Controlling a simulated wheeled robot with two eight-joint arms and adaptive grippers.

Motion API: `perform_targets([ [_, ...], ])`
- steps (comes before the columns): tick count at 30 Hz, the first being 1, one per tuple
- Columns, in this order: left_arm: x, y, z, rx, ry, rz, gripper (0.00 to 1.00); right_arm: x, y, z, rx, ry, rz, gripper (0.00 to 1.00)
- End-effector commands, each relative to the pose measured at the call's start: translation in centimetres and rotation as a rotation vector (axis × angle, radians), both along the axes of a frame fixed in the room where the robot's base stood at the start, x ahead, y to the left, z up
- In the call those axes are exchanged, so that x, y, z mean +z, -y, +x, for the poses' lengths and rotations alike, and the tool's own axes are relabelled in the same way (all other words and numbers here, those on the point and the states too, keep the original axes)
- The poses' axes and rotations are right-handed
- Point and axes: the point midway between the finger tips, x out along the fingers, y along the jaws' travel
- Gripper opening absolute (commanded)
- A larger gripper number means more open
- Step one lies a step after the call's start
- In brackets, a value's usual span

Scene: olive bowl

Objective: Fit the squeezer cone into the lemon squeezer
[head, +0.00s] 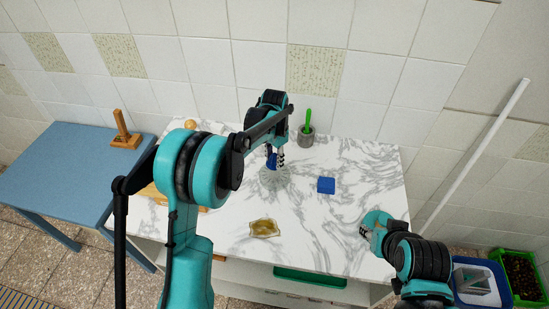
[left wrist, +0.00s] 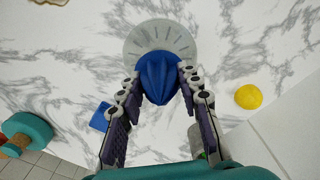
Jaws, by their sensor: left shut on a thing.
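The blue squeezer cone (left wrist: 158,80) is held between the fingers of my left gripper (left wrist: 157,92), ridged tip pointing down the picture in the left wrist view. In the head view, the cone (head: 271,161) is at my left gripper (head: 276,158), over the back middle of the table. The lemon squeezer, a pale grey ribbed disc (left wrist: 160,40), lies under and beyond the cone in the left wrist view, its lower part covered by it. I cannot tell whether they touch. My right gripper (head: 366,232) is at the table's right front, its jaw opening unclear.
On the marble table (head: 370,160) are a blue block (head: 326,185), a gold-brown dish (head: 264,228), a grey pot with a green handle (head: 306,130) and a yellow lemon (head: 190,124). A blue side table (head: 60,165) stands left. The tiled wall is behind.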

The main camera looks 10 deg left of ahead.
Motion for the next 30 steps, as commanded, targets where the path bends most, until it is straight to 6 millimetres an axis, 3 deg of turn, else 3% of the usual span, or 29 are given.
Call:
perform_targets([
  [3,-1.5,0.0,0.0,0.0,0.0,0.0,0.1,-1.1,0.0,0.0,0.0,0.0,0.0,0.4],
  [9,-2.5,0.0,0.0,0.0,0.0,0.0,0.1,-1.8,0.0,0.0,0.0,0.0,0.0,0.4],
  [30,-2.5,0.0,0.0,0.0,0.0,0.0,0.1,-1.9,0.0,0.0,0.0,0.0,0.0,0.4],
])
